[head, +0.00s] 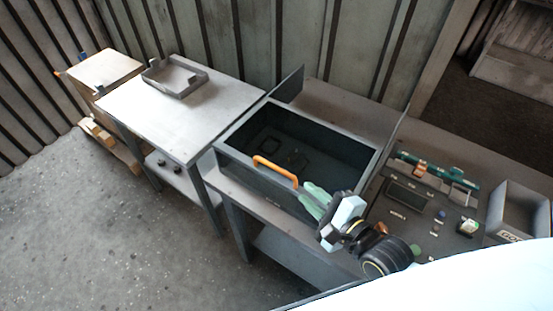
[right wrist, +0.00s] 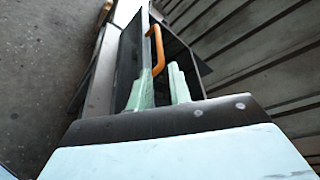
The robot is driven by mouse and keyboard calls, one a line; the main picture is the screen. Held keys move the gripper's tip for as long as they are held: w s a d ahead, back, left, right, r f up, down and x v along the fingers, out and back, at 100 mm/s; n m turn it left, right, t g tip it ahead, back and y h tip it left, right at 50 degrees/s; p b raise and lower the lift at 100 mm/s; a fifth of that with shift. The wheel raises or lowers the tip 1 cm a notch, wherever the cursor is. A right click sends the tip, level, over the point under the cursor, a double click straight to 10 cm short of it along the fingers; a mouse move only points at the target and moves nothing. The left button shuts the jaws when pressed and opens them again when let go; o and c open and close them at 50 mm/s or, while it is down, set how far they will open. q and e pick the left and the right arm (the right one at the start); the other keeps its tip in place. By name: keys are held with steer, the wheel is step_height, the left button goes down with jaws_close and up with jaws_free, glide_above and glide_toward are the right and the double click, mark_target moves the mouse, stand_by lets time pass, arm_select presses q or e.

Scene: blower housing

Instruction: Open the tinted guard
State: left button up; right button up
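The dark blower housing (head: 252,174) stands on the bench as a rectangular box. Its top area, which I take for the tinted guard (head: 325,145), looks dark, with faint square outlines below; I cannot tell whether a pane covers it. An orange bar handle (head: 275,170) is along the front upper edge; it also shows in the right wrist view (right wrist: 156,48). My right gripper (head: 309,190) is at the handle's right end, its green fingers apart. In the right wrist view, the gripper (right wrist: 161,70) has the handle's near end between or just beyond its fingertips; contact is unclear. My left gripper is out of view.
Upright dark plates (head: 289,86) flank the housing. To the right are a control panel (head: 405,205), a green tool (head: 435,170) and a grey bin (head: 518,210). A grey table (head: 225,100) with a shallow tray (head: 175,80) stands to the left. Open floor lies in front.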

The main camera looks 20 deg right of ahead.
mark_target(283, 173)
steer(key=x, duration=1)
steer(key=shift+w+a+p, duration=0.15)
steer(key=shift+p, duration=0.25)
steer(key=shift+w+a+f, duration=0.1)
steer(key=shift+w+f, duration=0.05)
steer(key=shift+w, duration=0.2)
steer(key=shift+w+a, duration=0.1)
steer(key=shift+w, duration=0.2)
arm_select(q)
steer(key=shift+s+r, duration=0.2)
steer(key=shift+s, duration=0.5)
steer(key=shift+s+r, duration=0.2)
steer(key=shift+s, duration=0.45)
arm_select(e)
jaws_close()
